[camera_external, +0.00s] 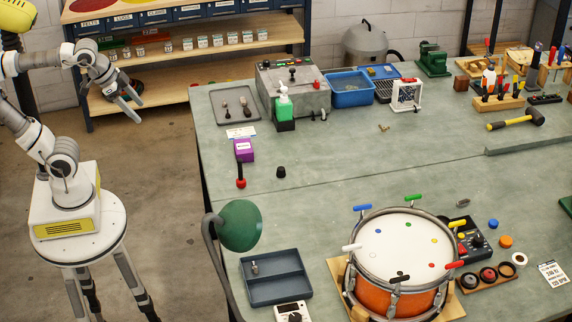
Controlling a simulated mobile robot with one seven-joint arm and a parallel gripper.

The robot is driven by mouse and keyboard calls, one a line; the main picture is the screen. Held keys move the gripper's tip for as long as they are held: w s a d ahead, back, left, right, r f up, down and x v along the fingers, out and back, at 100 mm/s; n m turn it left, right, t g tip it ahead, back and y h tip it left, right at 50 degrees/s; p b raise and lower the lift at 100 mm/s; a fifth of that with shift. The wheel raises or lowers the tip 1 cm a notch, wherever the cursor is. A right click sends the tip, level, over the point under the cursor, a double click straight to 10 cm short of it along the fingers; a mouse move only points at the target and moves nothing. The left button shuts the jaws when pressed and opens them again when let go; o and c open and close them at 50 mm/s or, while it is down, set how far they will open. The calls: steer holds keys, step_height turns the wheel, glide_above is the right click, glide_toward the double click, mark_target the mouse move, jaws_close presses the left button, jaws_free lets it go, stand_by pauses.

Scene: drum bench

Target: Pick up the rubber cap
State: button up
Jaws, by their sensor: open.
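A small black piece (281,172) that looks like the rubber cap stands on the green-grey bench (340,165), left of its middle. It is right of a purple box and a red-based black tool. It is small in the picture, so I cannot be sure what it is. My gripper (134,108) is in the air at the upper left, off the bench, in front of the wooden shelves. Its two fingers are apart with nothing seen between them. It is well left of the black piece and not touching anything.
A purple box (244,150) and the red-based tool (240,177) stand near the left edge. A green lamp (240,224) and an orange drum (399,296) stand in front. The bench's middle is mostly clear.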

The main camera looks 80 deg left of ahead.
steer(key=w+m+t+y+b, duration=0.4)
steer(key=w+m+b, duration=0.5)
steer(key=w+m, duration=1.3)
steer(key=m+y+b, duration=0.2)
steer(key=m, duration=0.3)
glide_above(278, 171)
steer(key=s+d, duration=0.9)
steer(key=s, duration=0.3)
step_height(278, 171, down, 28)
steer(key=b+x, duration=0.2)
steer(key=x, duration=0.9)
steer(key=shift+w+a, duration=0.1)
steer(key=shift+a, duration=0.1)
steer(key=shift+b+x, duration=0.5)
steer(key=shift+x, duration=2.35)
steer(key=shift+w+r, duration=0.1)
steer(key=shift+r, duration=0.1)
jaws_close()
